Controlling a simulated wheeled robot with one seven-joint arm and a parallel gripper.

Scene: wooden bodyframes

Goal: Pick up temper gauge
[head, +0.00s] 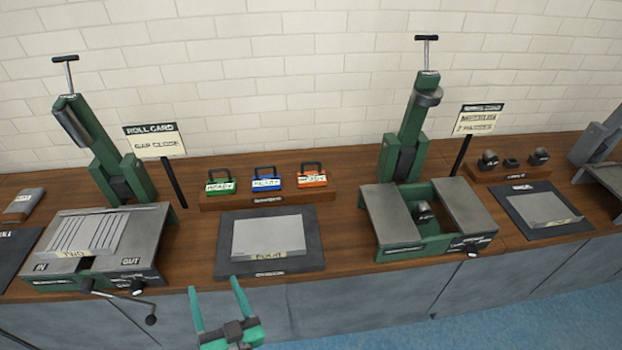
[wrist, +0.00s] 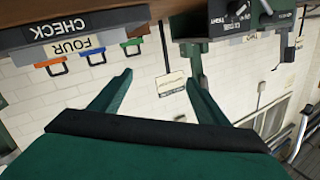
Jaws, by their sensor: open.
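No object is clearly readable as the temper gauge. Three small handled blocks stand in a row on a wooden rack (head: 267,199) against the back of the bench: a green one (head: 221,187), a blue one (head: 266,184) and an orange one (head: 312,180). Their pale labels are too small to read surely. The wrist view, upside down, shows the orange (wrist: 50,65), blue (wrist: 92,56) and green (wrist: 131,46) handled blocks at upper left. My green gripper (head: 215,285) is open and empty, in front of the bench edge; its fingers (wrist: 158,80) also show in the wrist view.
A dark mat (head: 230,268) with a grey plate marked FOUR (head: 268,236) lies before the rack. Green-framed machines stand left (head: 105,262) and right (head: 385,225). Upright sign posts (head: 174,183) flank the rack. Brick wall (head: 270,100) closes the back.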

